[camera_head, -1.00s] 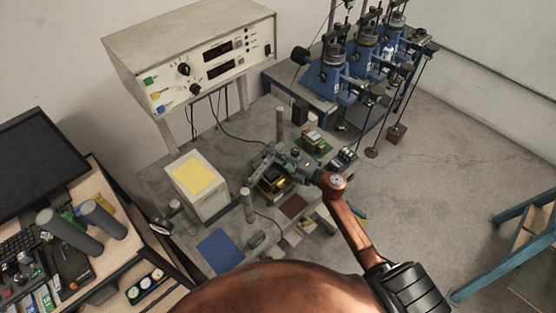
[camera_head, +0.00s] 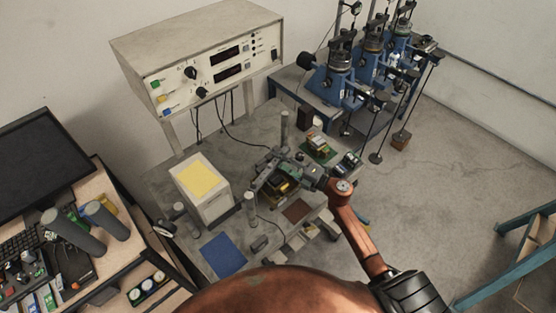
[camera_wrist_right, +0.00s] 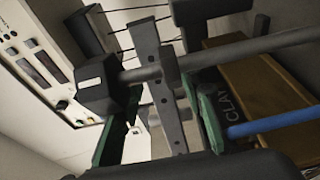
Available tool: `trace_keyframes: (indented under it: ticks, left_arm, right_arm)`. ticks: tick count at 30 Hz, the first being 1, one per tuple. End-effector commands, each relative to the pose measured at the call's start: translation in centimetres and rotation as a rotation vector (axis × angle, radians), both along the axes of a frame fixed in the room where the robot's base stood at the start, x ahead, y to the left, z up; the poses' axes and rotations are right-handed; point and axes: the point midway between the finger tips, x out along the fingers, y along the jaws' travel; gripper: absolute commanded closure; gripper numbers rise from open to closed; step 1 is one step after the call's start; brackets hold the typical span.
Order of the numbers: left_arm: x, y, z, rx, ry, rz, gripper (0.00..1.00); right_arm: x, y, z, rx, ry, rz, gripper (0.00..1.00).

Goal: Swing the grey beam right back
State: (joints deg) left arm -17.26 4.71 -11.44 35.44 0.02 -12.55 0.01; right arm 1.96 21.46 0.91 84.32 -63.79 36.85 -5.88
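The grey beam (camera_wrist_right: 160,85) is a flat upright bar with holes in the right wrist view. It stands between the two green-lined fingers of my right gripper (camera_wrist_right: 158,130), which are apart. A gap shows between the beam and the left finger; contact at the right finger is unclear. In the head view my right gripper (camera_head: 268,175) is low over the bench among small devices, and I cannot make out the beam clearly there. A grey rod with a hexagonal end (camera_wrist_right: 97,87) crosses the beam. My left gripper is not in view.
A white instrument cabinet (camera_head: 190,45) stands at the back of the bench (camera_head: 230,142). Blue lever machines (camera_head: 335,85) stand at the back right. A blue rod (camera_wrist_right: 270,121) lies close on the right.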

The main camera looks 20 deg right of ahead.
Motion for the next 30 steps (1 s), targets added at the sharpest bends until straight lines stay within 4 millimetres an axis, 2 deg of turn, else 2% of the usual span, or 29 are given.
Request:
trace_keyframes:
  ticks: [9, 15, 21, 29, 30]
  left_arm:
    - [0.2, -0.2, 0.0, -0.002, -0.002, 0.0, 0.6]
    - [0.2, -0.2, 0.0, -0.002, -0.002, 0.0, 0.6]
    - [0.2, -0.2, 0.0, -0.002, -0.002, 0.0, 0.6]
    - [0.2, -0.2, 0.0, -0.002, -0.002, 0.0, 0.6]
    - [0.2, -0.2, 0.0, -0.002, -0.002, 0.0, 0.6]
  right_arm:
    - [-5.3, -3.6, -0.2, -0.001, 0.004, -0.001, 0.65]
    - [-8.0, -5.4, -0.2, -0.001, 0.004, 0.0, 0.65]
    - [-9.1, -6.2, -0.1, -0.001, 0.002, 0.0, 0.65]
    - [-9.2, -6.3, -0.1, -0.001, 0.002, 0.0, 0.65]
    - [-9.2, -6.3, -0.1, -0.002, 0.001, 0.0, 0.67]
